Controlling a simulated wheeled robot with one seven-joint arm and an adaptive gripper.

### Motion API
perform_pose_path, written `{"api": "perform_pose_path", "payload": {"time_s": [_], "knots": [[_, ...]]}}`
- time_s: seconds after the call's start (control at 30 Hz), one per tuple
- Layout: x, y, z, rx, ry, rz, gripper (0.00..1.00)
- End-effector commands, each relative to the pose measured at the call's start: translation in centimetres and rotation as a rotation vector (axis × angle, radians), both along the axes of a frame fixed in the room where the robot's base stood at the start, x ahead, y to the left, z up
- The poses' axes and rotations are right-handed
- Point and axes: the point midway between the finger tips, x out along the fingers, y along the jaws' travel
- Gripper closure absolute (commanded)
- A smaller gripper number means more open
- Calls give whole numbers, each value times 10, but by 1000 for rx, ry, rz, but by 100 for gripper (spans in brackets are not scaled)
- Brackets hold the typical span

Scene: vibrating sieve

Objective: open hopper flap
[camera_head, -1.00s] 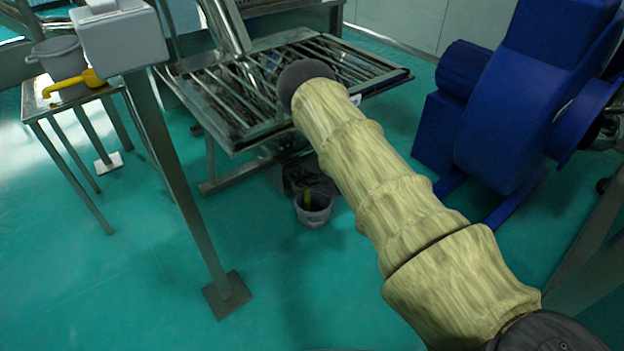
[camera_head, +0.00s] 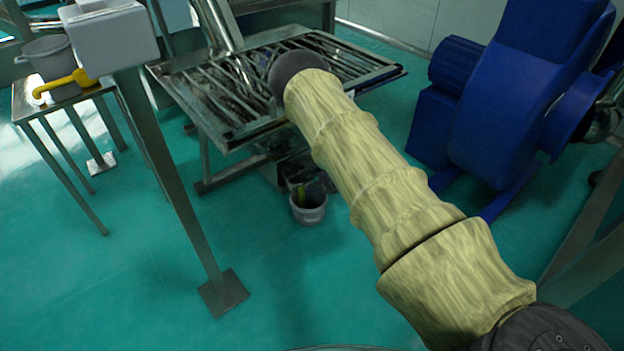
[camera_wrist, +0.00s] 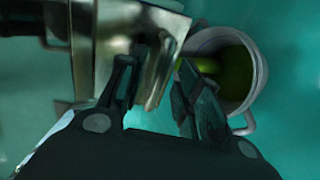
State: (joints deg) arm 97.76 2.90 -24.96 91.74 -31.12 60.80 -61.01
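In the wrist view my gripper (camera_wrist: 155,75) has its two dark fingers spread apart. A shiny metal piece (camera_wrist: 150,32), which may be part of the hopper outlet or its flap, lies ahead, with its lower edge showing between the fingers. I cannot tell whether a finger touches it. In the head view my arm reaches to the barred metal sieve table (camera_head: 270,122), and my gripper is hidden behind the arm. The flap cannot be made out there.
A pale bucket (camera_head: 308,213) with something green inside stands on the floor below the table; a similar one (camera_wrist: 262,75) is by the right finger. A blue machine (camera_head: 510,110) stands right. A side table (camera_head: 28,105) with a grey pot (camera_head: 50,58) and yellow scoop (camera_head: 66,83) stands left.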

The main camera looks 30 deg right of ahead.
Motion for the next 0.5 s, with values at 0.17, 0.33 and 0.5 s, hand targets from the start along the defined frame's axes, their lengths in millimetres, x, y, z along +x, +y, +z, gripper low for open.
{"api": "perform_pose_path", "payload": {"time_s": [0.17,0.33,0.5], "knots": [[-27,-5,19,-1,1,-1,66],[-53,-10,35,0,2,-1,66],[-72,-14,47,-1,2,-1,66]]}}
